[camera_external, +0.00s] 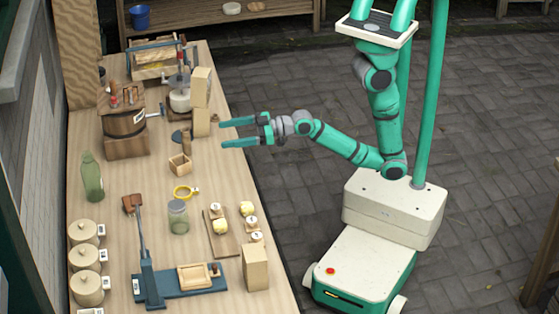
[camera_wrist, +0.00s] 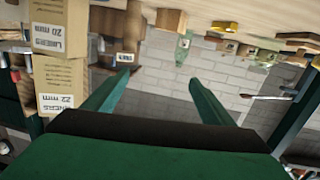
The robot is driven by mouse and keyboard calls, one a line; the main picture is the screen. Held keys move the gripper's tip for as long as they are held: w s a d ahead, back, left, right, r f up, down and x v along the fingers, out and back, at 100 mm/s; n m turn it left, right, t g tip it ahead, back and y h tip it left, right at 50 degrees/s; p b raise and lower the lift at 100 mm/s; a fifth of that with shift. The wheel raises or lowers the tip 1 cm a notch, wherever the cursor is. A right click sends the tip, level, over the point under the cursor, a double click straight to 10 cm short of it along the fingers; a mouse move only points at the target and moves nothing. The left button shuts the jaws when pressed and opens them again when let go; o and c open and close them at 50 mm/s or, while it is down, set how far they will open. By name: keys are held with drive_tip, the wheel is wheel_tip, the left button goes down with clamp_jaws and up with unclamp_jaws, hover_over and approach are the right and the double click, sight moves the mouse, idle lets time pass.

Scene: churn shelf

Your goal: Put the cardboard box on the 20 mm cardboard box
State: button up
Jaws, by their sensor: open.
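The 20 mm cardboard box (camera_external: 201,123) stands near the right edge of the table. Its printed label shows in the wrist view (camera_wrist: 50,27), where the scene is upside down. A second cardboard box (camera_external: 202,87), labelled 22 mm in the wrist view (camera_wrist: 62,82), appears to stand upright on top of it, with their ends touching. The contact is partly hard to see. My gripper (camera_external: 223,133) is open and empty, level and just right of the lower box. Its spread fingers (camera_wrist: 160,78) hold nothing in the wrist view.
Another cardboard box (camera_external: 255,268) stands at the near right of the table. A wooden churn (camera_external: 125,132) and a small wooden box (camera_external: 180,164) stand left of the stack. A glass jar (camera_external: 178,218) and a blue press (camera_external: 180,284) are nearer.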

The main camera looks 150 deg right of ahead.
drive_tip(key=w+a+f+n+t+y, duration=0.1)
drive_tip(key=a+f+n+t+y, duration=0.3)
drive_tip(key=a, duration=0.8)
drive_tip(key=w+a+f+n+y, duration=0.25)
drive_tip(key=a+f, duration=0.45)
drive_tip(key=a, duration=0.5)
drive_tip(key=s+a+n+y, duration=0.1)
drive_tip(key=s+a+y, duration=0.2)
drive_tip(key=s+a, duration=0.2)
drive_tip(key=s+a+f+n+y, duration=0.1)
drive_tip(key=s+a+y, duration=0.3)
drive_tip(key=a, duration=0.7)
drive_tip(key=shift+s+a+n+t, duration=0.3)
drive_tip(key=shift+s+n, duration=0.25)
drive_tip(key=shift+s, duration=0.7)
drive_tip(key=shift+d, duration=0.1)
